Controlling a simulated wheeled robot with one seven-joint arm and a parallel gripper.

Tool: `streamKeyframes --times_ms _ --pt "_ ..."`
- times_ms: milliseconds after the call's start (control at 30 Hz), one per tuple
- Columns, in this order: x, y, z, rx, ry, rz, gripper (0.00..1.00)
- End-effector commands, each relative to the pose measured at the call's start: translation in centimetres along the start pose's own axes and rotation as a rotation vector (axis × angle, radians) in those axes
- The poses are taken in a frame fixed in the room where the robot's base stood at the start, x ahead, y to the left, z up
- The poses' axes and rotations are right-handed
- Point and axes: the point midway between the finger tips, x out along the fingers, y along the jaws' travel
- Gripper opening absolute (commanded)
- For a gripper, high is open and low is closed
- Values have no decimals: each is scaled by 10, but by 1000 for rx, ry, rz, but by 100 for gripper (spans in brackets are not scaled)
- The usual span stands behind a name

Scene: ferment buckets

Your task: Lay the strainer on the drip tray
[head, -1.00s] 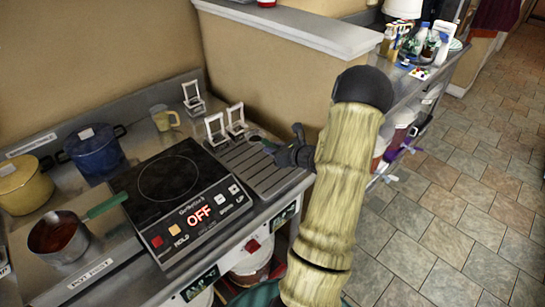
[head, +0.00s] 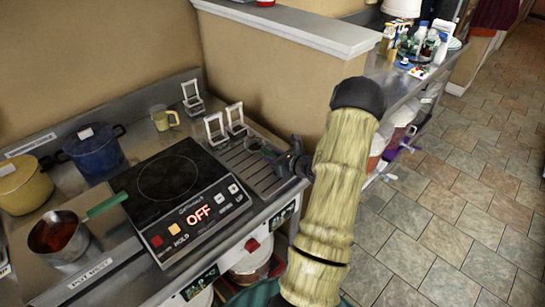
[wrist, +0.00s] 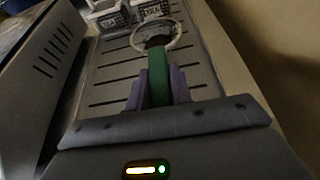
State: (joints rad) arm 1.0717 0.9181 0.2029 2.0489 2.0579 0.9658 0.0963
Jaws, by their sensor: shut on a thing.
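The strainer (wrist: 158,24) has a pale round rim, a dark bowl and a green handle. My gripper (wrist: 158,88) is shut on the green handle, which runs between its two purple-grey fingers. In the head view my gripper (head: 286,164) is over the right part of the drip tray (head: 256,178), a grey slotted metal plate right of the cooktop. The strainer's bowl (head: 255,145) is over the tray's far part. I cannot tell whether the strainer touches the tray. The tray's slots also show in the wrist view (wrist: 108,85).
White-framed holders (head: 215,128) stand at the tray's far left edge, close to the strainer. The black induction cooktop (head: 165,190), showing OFF, is left of the tray. A beige partition (head: 255,75) rises behind. A yellow cup (head: 164,118) and pots stand farther left.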

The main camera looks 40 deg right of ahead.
Motion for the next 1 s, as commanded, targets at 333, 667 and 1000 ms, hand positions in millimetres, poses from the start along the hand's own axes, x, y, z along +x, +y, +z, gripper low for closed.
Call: streamKeyframes --times_ms 333,667,1000 --pt "1 1 -1 -1 0 2 43" --pt "-12 0 1 -1 1 1 43" --pt "-76 0 1 -1 1 -2 43"
